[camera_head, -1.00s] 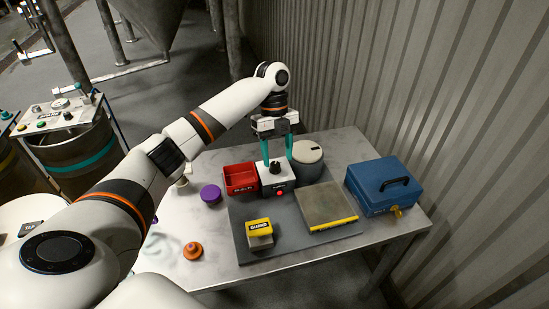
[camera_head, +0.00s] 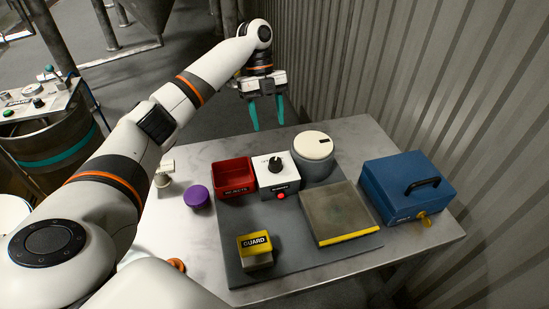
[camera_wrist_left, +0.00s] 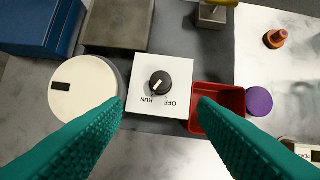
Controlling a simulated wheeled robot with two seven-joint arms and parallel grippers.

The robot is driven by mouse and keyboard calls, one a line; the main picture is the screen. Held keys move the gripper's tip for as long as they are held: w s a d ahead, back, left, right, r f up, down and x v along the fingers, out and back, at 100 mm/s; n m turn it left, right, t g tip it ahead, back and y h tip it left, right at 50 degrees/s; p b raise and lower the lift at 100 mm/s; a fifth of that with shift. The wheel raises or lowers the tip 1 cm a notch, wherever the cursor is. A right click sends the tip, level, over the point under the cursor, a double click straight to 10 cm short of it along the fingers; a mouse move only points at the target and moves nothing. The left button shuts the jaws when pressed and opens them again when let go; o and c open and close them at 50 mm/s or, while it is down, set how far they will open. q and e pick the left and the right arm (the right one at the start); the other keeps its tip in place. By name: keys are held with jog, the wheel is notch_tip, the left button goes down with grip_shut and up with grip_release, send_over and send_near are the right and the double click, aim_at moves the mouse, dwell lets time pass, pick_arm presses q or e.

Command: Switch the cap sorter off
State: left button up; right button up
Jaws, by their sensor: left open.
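The cap sorter's control appears to be the white box (camera_head: 277,172) with a black knob (camera_head: 275,165) on top and a red button or lamp (camera_head: 281,196) on its front. In the left wrist view the knob (camera_wrist_left: 160,83) has RUN and OFF printed beside it, and its white mark points to the lower left, seemingly toward RUN. My left gripper (camera_head: 268,126) is open and empty, above and behind the box, apart from it. Its teal fingers frame the box in the wrist view. My right gripper is not in view.
A red bin (camera_head: 234,178) stands left of the box and a round white-lidded container (camera_head: 313,155) right of it. A flat plate (camera_head: 340,212), yellow guard block (camera_head: 256,250), purple cap (camera_head: 197,196) and blue case (camera_head: 406,188) are around.

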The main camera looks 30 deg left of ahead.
aim_at(274, 160)
pick_arm(q)
jog(key=x, duration=1.1)
jog(key=shift+s+d, duration=0.1)
jog(key=shift+s, duration=0.05)
jog(key=c, duration=1)
jog(key=shift+o, duration=0.2)
jog(key=shift+r+n+p, duration=0.2)
jog(key=shift+n+p, duration=0.2)
jog(key=shift+p, duration=0.35)
jog(key=n+t+p, duration=0.1)
jog(key=n+p, duration=0.3)
jog(key=p, duration=0.1)
jog(key=n+t+p, duration=0.2)
jog(key=n+p, duration=0.2)
jog(key=p, duration=0.1)
jog(key=shift+s+r+h, duration=0.1)
jog(key=shift+s+h, duration=0.15)
jog(key=shift+h, duration=0.05)
jog(key=shift+n+t+p, duration=0.8)
jog(key=shift+n+p, duration=0.8)
